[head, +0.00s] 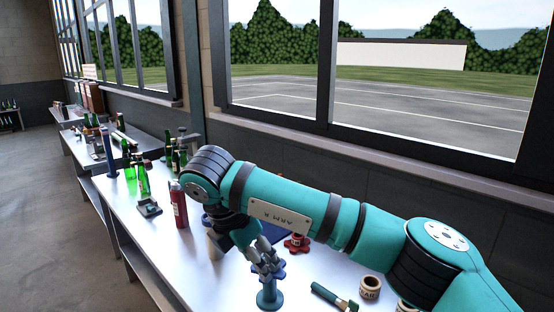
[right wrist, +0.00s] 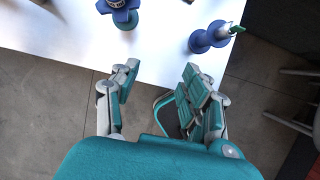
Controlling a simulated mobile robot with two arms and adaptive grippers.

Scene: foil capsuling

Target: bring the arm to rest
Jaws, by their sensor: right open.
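My right arm reaches across the head view from the lower right, and its gripper (head: 262,262) hangs down over the bench's near side. In the right wrist view the right gripper (right wrist: 160,78) has its fingers spread apart with nothing between them. The bench edge and the floor show beneath the fingers. My left gripper is in neither view.
The white bench (head: 133,225) carries a blue stand (head: 268,297) close to the gripper. A red bottle (head: 180,205), green bottles (head: 143,178), a red knobbed piece (head: 297,243), a teal-handled tool (head: 330,297) and a labelled ring (head: 370,287) stand or lie around. Floor left is clear.

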